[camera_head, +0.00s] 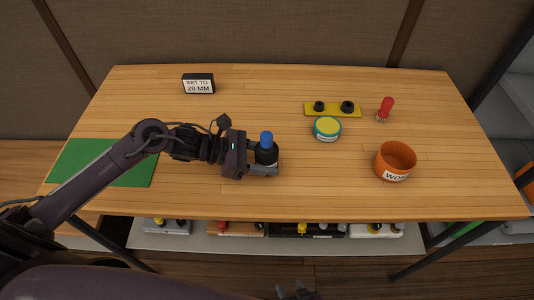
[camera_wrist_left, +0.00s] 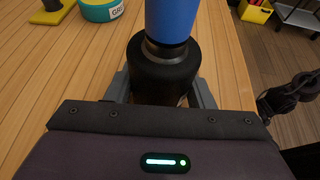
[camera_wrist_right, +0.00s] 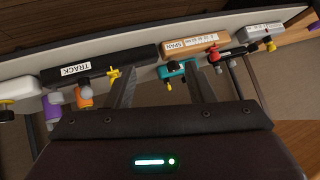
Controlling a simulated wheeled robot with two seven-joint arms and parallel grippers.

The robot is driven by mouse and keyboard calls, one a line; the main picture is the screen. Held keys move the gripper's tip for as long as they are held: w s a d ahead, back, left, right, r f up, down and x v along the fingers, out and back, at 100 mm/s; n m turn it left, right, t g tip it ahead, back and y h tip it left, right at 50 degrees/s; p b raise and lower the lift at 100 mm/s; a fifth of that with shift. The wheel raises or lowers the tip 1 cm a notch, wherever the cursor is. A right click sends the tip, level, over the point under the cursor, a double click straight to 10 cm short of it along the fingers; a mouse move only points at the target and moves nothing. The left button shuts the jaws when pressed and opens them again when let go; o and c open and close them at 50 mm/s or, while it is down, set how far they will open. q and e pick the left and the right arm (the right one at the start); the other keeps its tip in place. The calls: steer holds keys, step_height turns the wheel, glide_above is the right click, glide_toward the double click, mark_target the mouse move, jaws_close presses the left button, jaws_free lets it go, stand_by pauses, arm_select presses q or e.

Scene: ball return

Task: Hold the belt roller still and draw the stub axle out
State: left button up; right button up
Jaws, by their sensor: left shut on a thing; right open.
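The black belt roller (camera_head: 267,156) stands upright on the table. The blue stub axle (camera_head: 266,138) sticks up from its top; they also show in the left wrist view as the black roller (camera_wrist_left: 163,72) and the blue axle (camera_wrist_left: 172,18). My left gripper (camera_head: 266,165) is shut on the roller's body, one finger on each side. The roller's lower part is partly hidden by the fingers. My right gripper (camera_head: 296,293) shows at the bottom edge of the head view, in front of and below the table. It is open and empty in the right wrist view (camera_wrist_right: 163,80).
A green mat (camera_head: 95,163) lies at the left. A "SET TO 20 MM" sign (camera_head: 198,84), yellow plate (camera_head: 332,112), grease tin (camera_head: 327,128), red brush (camera_head: 386,108) and orange pot (camera_head: 396,158) stand around. A shelf (camera_head: 205,241) with several trays runs below the table edge.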

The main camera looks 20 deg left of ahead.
steer(key=a+r+t+y, duration=0.15)
steer(key=a+r, duration=0.35)
steer(key=r, duration=0.5)
steer(key=a+r+y, duration=0.3)
steer(key=a+r, duration=0.2)
steer(key=r, duration=0.5)
steer(key=a+r+t+y, duration=0.1)
steer(key=a+r+y, duration=0.3)
steer(key=r, duration=0.6)
steer(key=n+t+h, duration=0.2)
steer(key=n+t, duration=0.1)
steer(key=n, duration=0.2)
glide_toward(270, 140)
steer(key=shift+g, duration=0.25)
steer(key=x, duration=1.1)
steer(key=shift+w+r, duration=0.1)
steer(key=shift+w, duration=0.1)
